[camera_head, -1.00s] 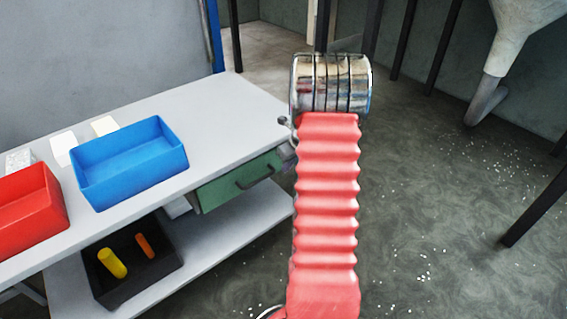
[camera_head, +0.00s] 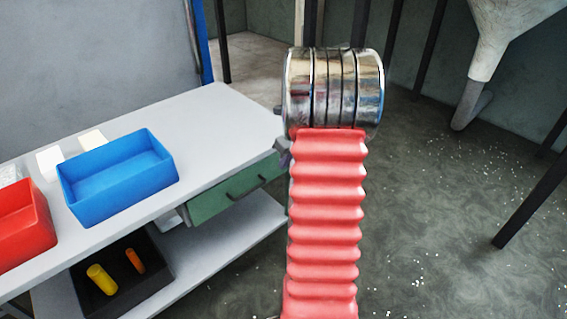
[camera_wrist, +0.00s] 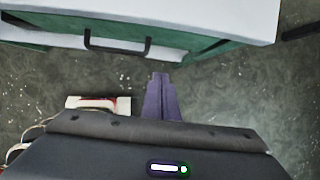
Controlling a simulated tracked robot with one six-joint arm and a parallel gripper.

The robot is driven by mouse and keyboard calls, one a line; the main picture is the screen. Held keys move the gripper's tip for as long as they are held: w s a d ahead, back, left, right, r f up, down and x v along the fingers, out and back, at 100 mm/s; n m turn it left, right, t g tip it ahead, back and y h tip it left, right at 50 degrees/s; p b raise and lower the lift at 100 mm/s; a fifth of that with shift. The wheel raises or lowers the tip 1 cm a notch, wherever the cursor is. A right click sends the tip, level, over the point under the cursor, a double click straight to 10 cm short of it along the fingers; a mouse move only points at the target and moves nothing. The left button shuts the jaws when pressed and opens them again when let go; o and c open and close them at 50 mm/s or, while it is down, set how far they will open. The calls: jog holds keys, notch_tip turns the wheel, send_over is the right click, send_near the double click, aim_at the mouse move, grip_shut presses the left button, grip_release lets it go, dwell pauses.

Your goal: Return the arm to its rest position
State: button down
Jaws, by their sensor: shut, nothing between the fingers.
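My gripper (camera_wrist: 160,77) shows in the wrist view as two dark purple fingers. They are shut together with nothing between them. They point toward the green drawer front, with speckled floor around them. In the head view my arm stands upright in the middle, with a ribbed red sleeve below a shiny metal joint. It hides nearly all of the gripper there. The arm is to the right of the white workbench (camera_head: 222,118).
A blue bin (camera_head: 117,185) and a red bin (camera_head: 22,232) stand on the bench. The green drawer (camera_head: 225,200) has a black handle. A dark tray (camera_head: 155,277) on the lower shelf holds yellow and orange pieces. A hopper (camera_head: 497,45) hangs at right. Floor between is open.

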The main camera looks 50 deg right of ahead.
dwell(0.5)
jog(key=s+a+f+n+g+y, duration=0.15)
jog(key=s+a+n, duration=0.3)
jog(key=n, duration=0.55)
jog(key=s+a+r+n+t, duration=0.1)
jog(key=s+a+r+n, duration=0.2)
jog(key=a+r+n, duration=0.3)
jog(key=s+a+r+n, duration=0.4)
jog(key=a+n, duration=0.8)
jog(key=a, duration=0.8)
jog(key=s+a+r+n+t, duration=0.1)
jog(key=s+a+r+n, duration=0.2)
jog(key=a+r+n, duration=0.5)
jog(key=a+n+h, duration=0.1)
jog(key=a, duration=0.4)
jog(key=shift+s+r+t, duration=0.15)
jog(key=shift+s+t, duration=0.1)
jog(key=shift+t, duration=0.1)
jog(key=shift+a, duration=0.1)
